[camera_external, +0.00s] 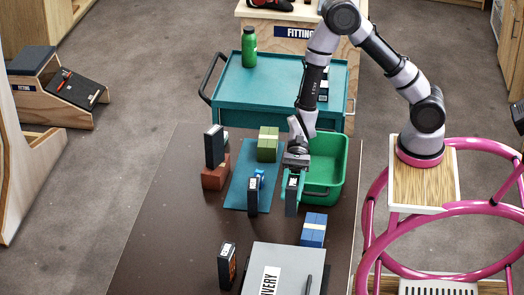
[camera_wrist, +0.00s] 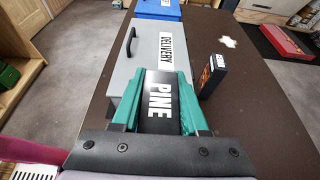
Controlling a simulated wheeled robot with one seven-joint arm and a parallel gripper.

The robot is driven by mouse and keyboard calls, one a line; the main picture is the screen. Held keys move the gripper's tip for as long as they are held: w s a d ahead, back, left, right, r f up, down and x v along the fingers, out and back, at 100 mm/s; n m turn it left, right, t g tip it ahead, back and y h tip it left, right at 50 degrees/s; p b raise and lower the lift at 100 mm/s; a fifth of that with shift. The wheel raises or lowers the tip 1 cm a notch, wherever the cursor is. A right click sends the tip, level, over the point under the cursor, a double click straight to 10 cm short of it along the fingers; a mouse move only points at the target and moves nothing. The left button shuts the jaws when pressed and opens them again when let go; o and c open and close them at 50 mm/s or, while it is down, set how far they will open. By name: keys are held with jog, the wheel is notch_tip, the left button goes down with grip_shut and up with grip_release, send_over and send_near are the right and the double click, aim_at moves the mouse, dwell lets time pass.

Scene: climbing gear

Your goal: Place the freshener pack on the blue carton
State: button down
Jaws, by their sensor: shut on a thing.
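My gripper (camera_external: 292,186) has teal fingers and is shut on a dark freshener pack (camera_external: 291,204). In the wrist view the pack (camera_wrist: 160,105) shows the white word PINE between the fingers (camera_wrist: 160,85). The pack hangs upright above the table, in front of the green bin. The blue carton (camera_external: 313,231), with a pale band, is on the table just nearer the camera and slightly right of the held pack. I cannot make out the blue carton in the wrist view. The gap between pack and table is hard to judge.
A grey DELIVERY box (camera_external: 262,254) lies in front of the carton. Other dark packs stand at front left (camera_external: 227,265), on the blue mat (camera_external: 237,185) and on a red-brown block (camera_external: 214,179). A green carton (camera_external: 267,144) and green bin (camera_external: 342,165) are behind.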

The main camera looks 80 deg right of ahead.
jog(key=s+d+r, duration=0.2)
jog(key=s, duration=0.5)
notch_tip(320, 180, down, 10)
jog(key=shift+s, duration=0.2)
jog(key=shift+a, duration=0.1)
jog(key=shift+c, duration=2.2)
grip_release()
